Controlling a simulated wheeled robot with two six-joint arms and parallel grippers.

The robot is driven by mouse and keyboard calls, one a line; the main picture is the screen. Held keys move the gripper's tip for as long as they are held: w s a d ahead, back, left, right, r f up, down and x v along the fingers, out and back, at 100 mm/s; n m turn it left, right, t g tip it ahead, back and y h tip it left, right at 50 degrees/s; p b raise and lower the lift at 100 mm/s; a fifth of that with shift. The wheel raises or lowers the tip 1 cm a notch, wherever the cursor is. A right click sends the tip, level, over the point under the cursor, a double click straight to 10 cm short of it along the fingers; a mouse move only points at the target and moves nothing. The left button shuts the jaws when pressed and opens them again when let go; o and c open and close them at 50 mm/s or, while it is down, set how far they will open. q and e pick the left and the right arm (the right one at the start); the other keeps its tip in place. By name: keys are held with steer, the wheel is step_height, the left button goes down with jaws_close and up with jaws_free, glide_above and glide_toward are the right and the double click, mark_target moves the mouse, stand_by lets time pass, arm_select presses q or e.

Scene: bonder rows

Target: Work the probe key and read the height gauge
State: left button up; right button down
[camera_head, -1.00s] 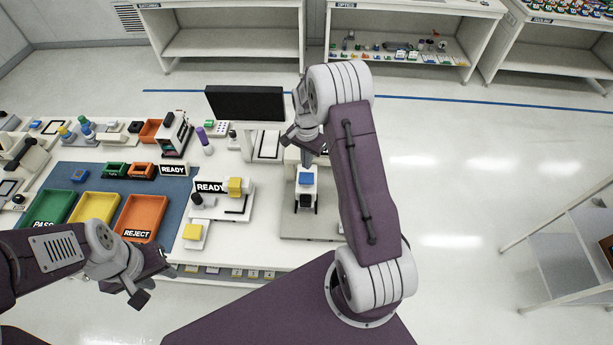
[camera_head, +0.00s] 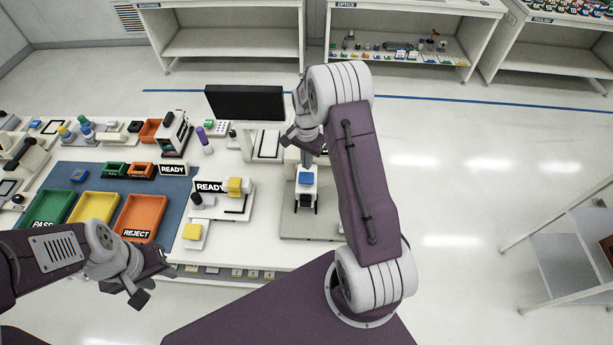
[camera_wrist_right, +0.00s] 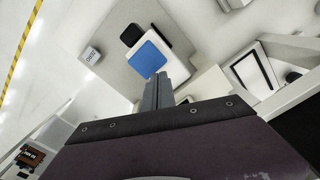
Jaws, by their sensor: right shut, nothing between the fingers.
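A white device with a blue square top (camera_head: 306,178) stands on a grey plate (camera_head: 296,225) in the head view. The blue top also shows in the wrist view (camera_wrist_right: 150,62), with a black part (camera_wrist_right: 131,35) beside it. My right gripper (camera_head: 306,158) is shut and empty, its fingertips (camera_wrist_right: 160,78) close to the blue top's edge. I cannot tell whether they touch it. A small light block with unreadable lettering (camera_wrist_right: 91,54) sits at the plate's edge. I cannot tell which part is the probe key, and no gauge reading is legible. My left gripper (camera_head: 152,281) hangs in front of the table, its jaws unclear.
A dark monitor (camera_head: 245,103) stands behind. To the left are a READY-labelled station (camera_head: 232,207), a yellow block (camera_head: 192,231), and green (camera_head: 50,210), yellow (camera_head: 94,207) and orange trays (camera_head: 141,215). The floor at right is open up to a rack (camera_head: 565,255).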

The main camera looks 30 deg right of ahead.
steer(key=shift+f+b, duration=1.1)
steer(key=shift+f, duration=0.7)
steer(key=shift+r, duration=0.15)
steer(key=shift+r+p, duration=0.9)
steer(key=shift+r, duration=0.1)
step_height(320, 180, up, 5)
steer(key=p, duration=0.4)
